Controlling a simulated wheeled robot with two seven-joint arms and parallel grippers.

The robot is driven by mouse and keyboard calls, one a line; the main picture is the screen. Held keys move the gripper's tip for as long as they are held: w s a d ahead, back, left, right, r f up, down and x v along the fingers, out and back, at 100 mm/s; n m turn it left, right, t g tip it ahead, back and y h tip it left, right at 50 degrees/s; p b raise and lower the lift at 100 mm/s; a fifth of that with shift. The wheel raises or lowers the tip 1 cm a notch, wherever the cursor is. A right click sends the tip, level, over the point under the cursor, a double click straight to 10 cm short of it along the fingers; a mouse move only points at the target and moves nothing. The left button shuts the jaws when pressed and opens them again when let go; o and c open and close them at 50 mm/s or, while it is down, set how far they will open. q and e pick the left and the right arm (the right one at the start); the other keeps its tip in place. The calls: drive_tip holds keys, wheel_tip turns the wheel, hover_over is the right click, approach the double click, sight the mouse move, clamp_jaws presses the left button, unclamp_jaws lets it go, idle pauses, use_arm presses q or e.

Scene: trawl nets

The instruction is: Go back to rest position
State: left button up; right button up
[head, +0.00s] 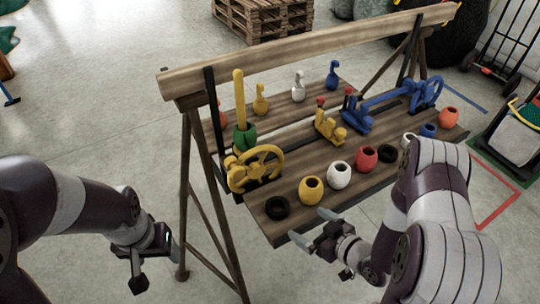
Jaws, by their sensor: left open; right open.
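My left gripper (142,262) is open and empty. It hangs over the bare floor to the left of the wooden table (300,214). My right gripper (312,227) is open, with its two pale fingertips apart by the table's front edge. Nothing shows between its fingers. The nearest objects to it are a black ring (277,208) and a yellow pot (311,190) on the table. My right arm hides the front right part of the table.
The table bears white (339,175) and red pots (366,159), a yellow handwheel (254,168), a blue valve (424,94) and a green pot (245,137) with a yellow rod. A wooden beam (310,52) spans the back. Pallets (262,18) stand behind.

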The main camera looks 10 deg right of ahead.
drive_tip(key=s+d+f+m+g+h, duration=0.2)
drive_tip(key=s+d+f+g+h, duration=0.15)
drive_tip(key=f+g, duration=0.2)
drive_tip(key=s+d+r+m+g+h, duration=0.3)
drive_tip(key=s+d+r+g+h, duration=0.1)
drive_tip(key=s+d+g, duration=0.15)
drive_tip(key=a+r+m+p, duration=0.1)
drive_tip(key=a+r, duration=0.6)
drive_tip(key=r, duration=0.7)
drive_tip(key=shift+w+a+t, duration=0.2)
drive_tip(key=shift+t, duration=0.2)
